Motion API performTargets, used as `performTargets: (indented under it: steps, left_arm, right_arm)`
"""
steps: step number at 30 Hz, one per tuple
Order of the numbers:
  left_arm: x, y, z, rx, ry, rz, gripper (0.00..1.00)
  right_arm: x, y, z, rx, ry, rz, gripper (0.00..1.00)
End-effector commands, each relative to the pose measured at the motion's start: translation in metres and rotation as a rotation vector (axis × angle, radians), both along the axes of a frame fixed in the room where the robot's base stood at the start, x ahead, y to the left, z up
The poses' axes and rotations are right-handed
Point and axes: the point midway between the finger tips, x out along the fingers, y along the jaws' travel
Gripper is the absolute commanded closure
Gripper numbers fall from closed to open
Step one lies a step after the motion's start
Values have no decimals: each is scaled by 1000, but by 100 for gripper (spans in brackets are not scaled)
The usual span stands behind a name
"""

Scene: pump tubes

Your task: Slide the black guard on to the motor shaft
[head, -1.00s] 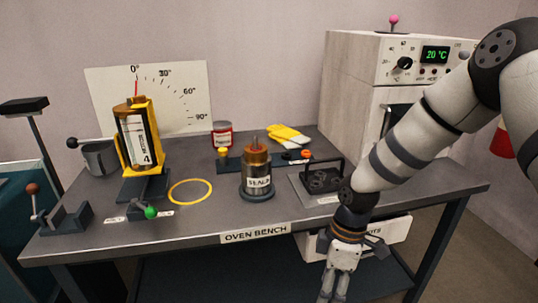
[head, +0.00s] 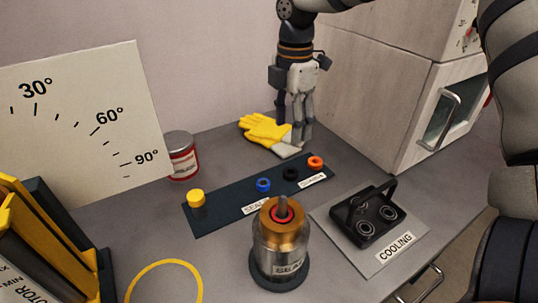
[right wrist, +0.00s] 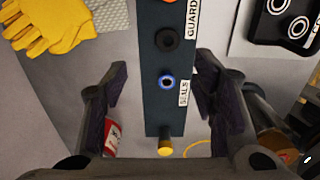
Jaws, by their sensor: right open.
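The black guard (head: 291,174) is a small ring on a dark strip, between a blue ring (head: 263,185) and an orange ring (head: 315,162). It also shows in the right wrist view (right wrist: 168,39), beside the GUARD label. A metal shaft (head: 282,203) stands upright from a brass-topped cylinder (head: 280,240), with a red ring around its base. A yellow-framed unit (head: 45,240) with a partly cut-off "OTOR" label is at the left. My right gripper (head: 294,132) is open and empty, pointing down near the strip's far end. My left gripper is out of view.
The dark strip (head: 225,210) also carries a yellow cap (head: 196,198). Yellow gloves (head: 266,130) lie by the right gripper. A red-labelled can (head: 181,158) stands behind. A cooling plate (head: 405,250) with a black handled block (head: 367,215) and the oven (head: 390,100) are at right.

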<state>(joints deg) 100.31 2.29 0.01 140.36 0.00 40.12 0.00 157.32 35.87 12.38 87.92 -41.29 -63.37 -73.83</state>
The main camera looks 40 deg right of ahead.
Motion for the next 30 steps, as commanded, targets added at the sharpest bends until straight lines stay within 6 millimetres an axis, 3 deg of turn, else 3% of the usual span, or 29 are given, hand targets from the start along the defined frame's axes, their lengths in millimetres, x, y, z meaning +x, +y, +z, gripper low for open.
performTargets:
  steps: [6,11,17,26,30]
  left_arm:
    - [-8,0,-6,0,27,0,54]
    - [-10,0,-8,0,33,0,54]
    - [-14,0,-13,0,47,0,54]
    - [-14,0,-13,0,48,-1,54]
    - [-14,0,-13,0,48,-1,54]
  right_arm:
    - [-2,0,-52,2,11,-1,46]
    - [-2,1,-71,1,8,0,46]
    - [-5,2,-110,2,9,0,46]
    - [-4,2,-117,1,1,0,46]
    - [-4,2,-117,1,1,0,78]
